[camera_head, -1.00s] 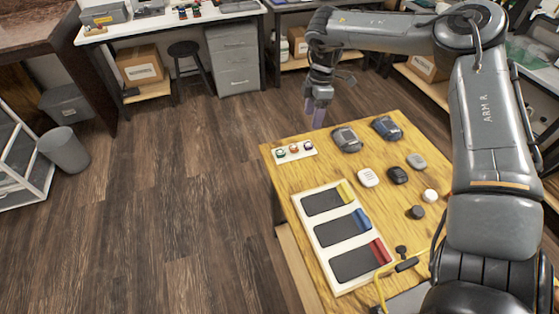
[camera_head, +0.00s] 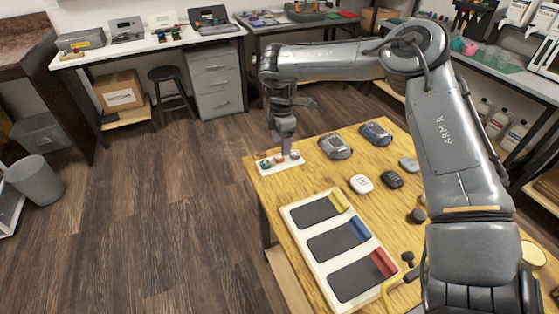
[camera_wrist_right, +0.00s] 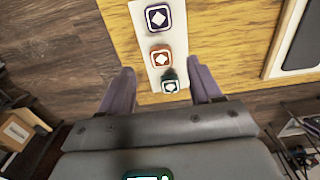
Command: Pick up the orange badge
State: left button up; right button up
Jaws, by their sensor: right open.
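The orange badge (camera_wrist_right: 160,58) is a small rounded square with a white diamond. It sits in the middle of a white strip (camera_wrist_right: 141,25), between a dark blue badge (camera_wrist_right: 158,18) and a green badge (camera_wrist_right: 169,82). In the head view the orange badge (camera_head: 280,160) is partly hidden by my right gripper. My right gripper (camera_head: 286,150) points down over the strip at the table's far left corner. In the right wrist view its two fingers (camera_wrist_right: 166,82) are apart with nothing between them touching. The green badge shows between the fingertips, and the orange badge lies just beyond. My left gripper is not in view.
The wooden table (camera_head: 310,178) also holds a white tray (camera_head: 290,212) with dark panels and yellow, blue and red blocks. Grey and blue devices (camera_head: 335,146) and several small round-cornered pieces (camera_head: 361,184) lie to the right. Open floor is left of the table.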

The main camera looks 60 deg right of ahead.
notch_tip(320, 180, down, 5)
jog(key=shift+a+b, duration=0.1)
jog(key=shift+b, duration=0.9)
jog(key=c, duration=1.1)
jog(key=shift+r, duration=0.15)
notch_tip(320, 180, up, 32)
jog(key=p, duration=1.4)
